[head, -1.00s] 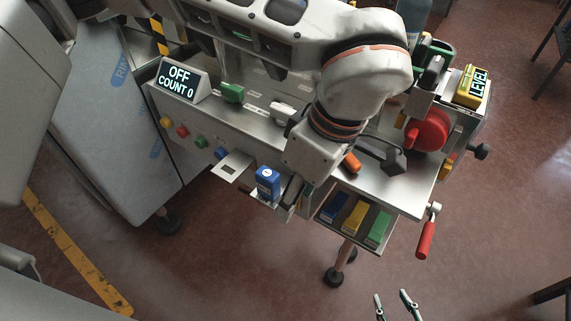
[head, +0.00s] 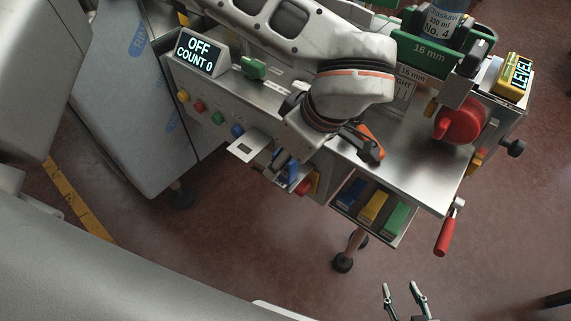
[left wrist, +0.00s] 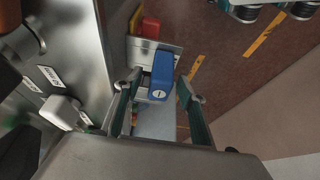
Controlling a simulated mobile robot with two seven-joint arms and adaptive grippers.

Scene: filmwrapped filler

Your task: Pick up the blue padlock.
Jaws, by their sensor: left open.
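The blue padlock (left wrist: 161,72) hangs at a small metal bracket (left wrist: 141,48) on the bench front. It has a round keyhole face toward the left wrist camera. My left gripper (left wrist: 158,88) is open, with one finger on each side of the padlock; I cannot tell whether either touches it. In the head view the padlock (head: 292,172) shows partly, beside my left wrist, which hides most of the left gripper. My right gripper (head: 402,288) is open and empty at the bottom of the head view, well away from the bench.
Red (left wrist: 151,28) and yellow pieces sit right beside the blue padlock. A white card (head: 246,147) sticks out left of it. A tray with blue, yellow and green blocks (head: 373,208) is to the right. A red-handled crank (head: 445,237) juts from the bench corner.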

